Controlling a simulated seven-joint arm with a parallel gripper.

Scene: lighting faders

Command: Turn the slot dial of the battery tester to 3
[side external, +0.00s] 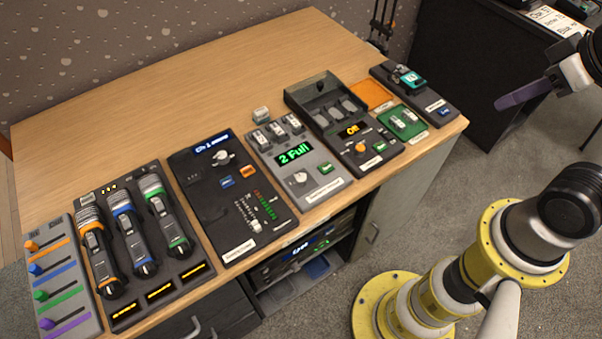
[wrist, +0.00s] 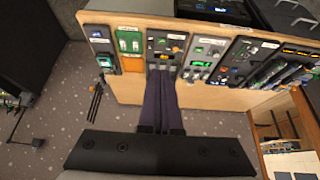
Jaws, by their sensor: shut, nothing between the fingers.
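The battery tester (side external: 327,187) is a grey unit near the desk's front edge. The tester also shows in the wrist view (wrist: 213,47), right of my fingers. My gripper (side external: 498,105) has purple fingers and hangs off the desk's right side, well apart from the tester. In the wrist view its fingers (wrist: 161,76) lie together, shut and empty.
A dark unit with an "Off" display (side external: 351,130) and orange knob stands right of the tester. A black panel (side external: 229,193) with a knob and sliders stands left. Flashlights (side external: 124,227) and colored faders (side external: 55,282) are further left.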

